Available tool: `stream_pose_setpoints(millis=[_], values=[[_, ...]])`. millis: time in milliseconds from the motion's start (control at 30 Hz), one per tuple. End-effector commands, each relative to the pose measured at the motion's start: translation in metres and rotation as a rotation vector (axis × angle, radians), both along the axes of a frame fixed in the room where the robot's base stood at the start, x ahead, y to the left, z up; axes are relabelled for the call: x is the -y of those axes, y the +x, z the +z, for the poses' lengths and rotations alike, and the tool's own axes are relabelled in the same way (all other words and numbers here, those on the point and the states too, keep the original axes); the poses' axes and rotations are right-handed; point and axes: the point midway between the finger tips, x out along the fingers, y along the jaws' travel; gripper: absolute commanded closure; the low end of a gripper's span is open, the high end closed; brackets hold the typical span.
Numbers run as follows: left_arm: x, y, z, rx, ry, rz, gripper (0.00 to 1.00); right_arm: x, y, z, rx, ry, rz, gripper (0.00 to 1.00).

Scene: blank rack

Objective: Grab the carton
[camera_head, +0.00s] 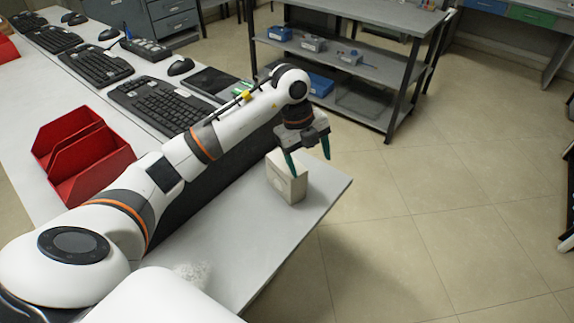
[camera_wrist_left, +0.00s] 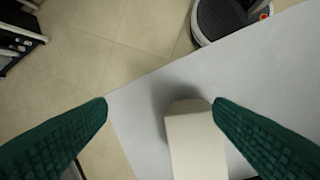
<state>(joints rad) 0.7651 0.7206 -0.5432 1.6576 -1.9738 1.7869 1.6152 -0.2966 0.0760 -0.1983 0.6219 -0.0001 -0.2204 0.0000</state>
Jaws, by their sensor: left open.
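The carton (camera_head: 287,180) is a pale off-white box standing upright near the right end of the grey table (camera_head: 240,235). My left gripper (camera_head: 308,158) is above the carton, with its dark green fingers apart. One finger is by the carton's top and the other is out to its right. In the left wrist view the carton (camera_wrist_left: 196,145) lies between the two open fingers (camera_wrist_left: 160,108), closer to the right one. Its lower part is cut off by the frame edge. I cannot tell whether a finger touches it. My right gripper is not in view.
Several black keyboards (camera_head: 157,103) and mice line the table's far side. Red bins (camera_head: 82,160) stand at the left. A shelf rack (camera_head: 375,70) with small blue and grey boxes stands behind. The table edge is close to the carton. Open floor (camera_head: 430,220) lies right.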

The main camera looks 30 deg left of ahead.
Motion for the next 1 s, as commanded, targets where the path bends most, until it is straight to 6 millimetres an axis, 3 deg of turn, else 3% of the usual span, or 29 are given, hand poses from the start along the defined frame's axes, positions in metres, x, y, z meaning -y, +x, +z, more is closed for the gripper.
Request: stream_pose_setpoints(millis=[33, 100, 233, 600, 833, 1000], values=[[-0.02, 0.0, 0.007, -0.025, 0.074, 0.049, 0.25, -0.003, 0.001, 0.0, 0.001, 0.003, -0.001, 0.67], [-0.04, -0.002, 0.013, -0.058, 0.155, 0.108, 0.25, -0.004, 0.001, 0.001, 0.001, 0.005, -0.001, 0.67], [-0.06, -0.005, 0.018, -0.09, 0.233, 0.17, 0.25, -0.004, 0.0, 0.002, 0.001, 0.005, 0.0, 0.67], [-0.062, -0.007, -0.038, -0.097, 0.242, 0.176, 0.25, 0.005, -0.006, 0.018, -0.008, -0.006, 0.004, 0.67], [-0.061, -0.007, -0.055, -0.099, 0.241, 0.176, 0.25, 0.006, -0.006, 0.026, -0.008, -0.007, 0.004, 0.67], [-0.06, -0.006, -0.082, -0.099, 0.24, 0.176, 0.25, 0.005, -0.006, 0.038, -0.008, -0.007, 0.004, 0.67]])
